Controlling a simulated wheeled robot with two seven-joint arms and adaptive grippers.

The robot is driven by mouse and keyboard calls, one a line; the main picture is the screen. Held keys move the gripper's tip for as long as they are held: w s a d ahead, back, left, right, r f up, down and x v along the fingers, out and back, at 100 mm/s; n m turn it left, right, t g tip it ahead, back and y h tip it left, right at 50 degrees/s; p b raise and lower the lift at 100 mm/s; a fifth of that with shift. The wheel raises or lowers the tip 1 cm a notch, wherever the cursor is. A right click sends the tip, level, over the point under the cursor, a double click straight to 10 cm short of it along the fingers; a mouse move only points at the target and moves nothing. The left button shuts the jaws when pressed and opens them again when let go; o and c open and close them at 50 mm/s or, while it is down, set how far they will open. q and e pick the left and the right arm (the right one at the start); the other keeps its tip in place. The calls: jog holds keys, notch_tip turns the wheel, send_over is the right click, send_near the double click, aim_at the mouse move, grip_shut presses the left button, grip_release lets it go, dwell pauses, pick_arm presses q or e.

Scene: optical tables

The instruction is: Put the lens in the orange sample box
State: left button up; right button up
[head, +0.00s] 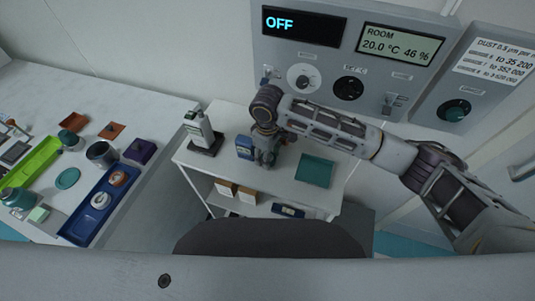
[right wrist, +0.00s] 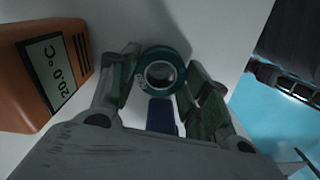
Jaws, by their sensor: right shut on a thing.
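My right gripper (right wrist: 160,80) is shut on the lens (right wrist: 160,72), a round dark glass in a teal ring, which sits between its two green-padded fingers. In the head view my right arm reaches in from the right, and its gripper (head: 265,152) points down over the white cart; the lens is hidden there. On the left table, a small orange-brown box (head: 73,121) and a flatter orange piece (head: 111,130) lie near the back. I cannot tell for certain which is the orange sample box. My left gripper is not in view.
An orange device with a 20.0 °C display (right wrist: 45,75) stands left of the gripper. A blue item (right wrist: 162,115) shows below the lens. The cart (head: 225,115) also holds a grey instrument (head: 203,132) and a teal mat (head: 314,170). A blue tray (head: 83,228) lies on the left table.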

jog(key=o, duration=1.1)
jog(key=shift+r, duration=0.1)
notch_tip(320, 180, up, 12)
jog(key=shift+r+b, duration=0.1)
jog(key=shift+b, duration=0.25)
